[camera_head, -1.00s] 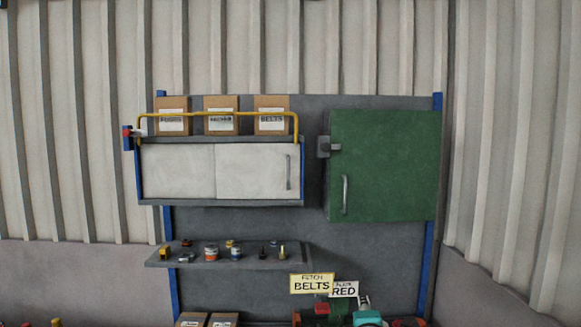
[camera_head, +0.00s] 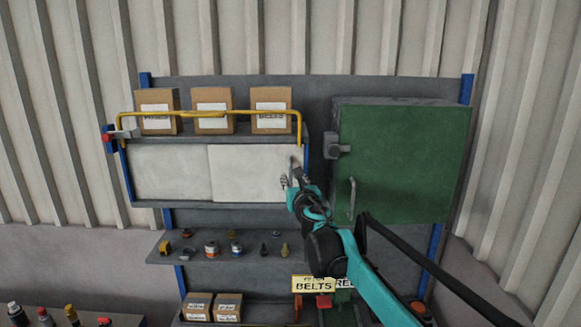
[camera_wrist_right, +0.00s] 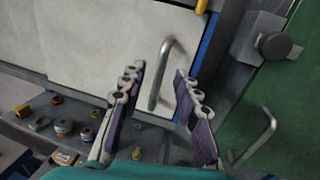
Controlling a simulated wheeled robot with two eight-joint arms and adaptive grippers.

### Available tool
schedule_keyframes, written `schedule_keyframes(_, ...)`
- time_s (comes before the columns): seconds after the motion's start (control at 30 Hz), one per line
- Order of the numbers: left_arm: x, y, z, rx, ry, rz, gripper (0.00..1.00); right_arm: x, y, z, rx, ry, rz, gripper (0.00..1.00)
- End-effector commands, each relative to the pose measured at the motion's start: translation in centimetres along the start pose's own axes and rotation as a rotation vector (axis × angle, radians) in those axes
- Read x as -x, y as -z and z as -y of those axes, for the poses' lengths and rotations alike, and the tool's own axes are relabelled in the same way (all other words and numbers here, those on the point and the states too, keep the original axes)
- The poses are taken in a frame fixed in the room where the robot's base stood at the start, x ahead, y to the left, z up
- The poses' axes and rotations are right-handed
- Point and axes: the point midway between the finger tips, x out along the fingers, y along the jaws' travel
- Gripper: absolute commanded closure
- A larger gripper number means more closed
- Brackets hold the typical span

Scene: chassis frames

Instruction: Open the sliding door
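The cabinet with two white sliding doors hangs on the grey panel. Its left door (camera_head: 165,172) and right door (camera_head: 240,170) stand side by side and cover the front. The right door's handle (camera_wrist_right: 160,72), a grey vertical bar, shows in the right wrist view. In the head view my right gripper mostly hides that handle. My right gripper (camera_head: 291,178) is in front of the right door's right end. In the right wrist view its fingers (camera_wrist_right: 158,85) are apart, one on each side of the handle. I cannot tell whether they touch it. My left gripper is not in view.
A yellow rail (camera_head: 210,114) runs in front of several cardboard boxes (camera_head: 211,98) on top of the cabinet. A green cabinet (camera_head: 410,165) with its own handle (camera_head: 352,198) stands close on the right. A shelf (camera_head: 222,250) below holds small parts.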

Motion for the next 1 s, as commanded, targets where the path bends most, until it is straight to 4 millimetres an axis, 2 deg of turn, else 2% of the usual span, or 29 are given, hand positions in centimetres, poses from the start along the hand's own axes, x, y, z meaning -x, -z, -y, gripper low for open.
schedule_keyframes(0.1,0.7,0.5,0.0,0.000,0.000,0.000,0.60,-2.1,-0.3,0.1,-0.002,0.001,0.000,0.68)
schedule_keyframes(0.3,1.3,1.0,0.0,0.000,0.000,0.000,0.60,-4.4,-0.2,0.1,-0.003,0.001,-0.001,0.68)
schedule_keyframes(0.67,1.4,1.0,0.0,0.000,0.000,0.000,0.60,-5.1,-0.1,0.1,-0.004,0.001,-0.001,0.68)
schedule_keyframes(0.7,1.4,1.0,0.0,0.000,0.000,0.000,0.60,-5.1,-0.1,0.1,-0.004,0.001,-0.001,0.71)
schedule_keyframes(0.8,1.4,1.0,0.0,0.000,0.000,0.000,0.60,-5.1,-0.1,0.1,-0.004,0.001,-0.001,0.97)
schedule_keyframes(0.83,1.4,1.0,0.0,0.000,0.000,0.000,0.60,-5.1,-0.1,0.1,-0.004,0.002,-0.001,1.00)
schedule_keyframes(1.0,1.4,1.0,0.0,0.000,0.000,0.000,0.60,-5.1,-0.1,0.1,-0.004,0.002,-0.001,1.00)
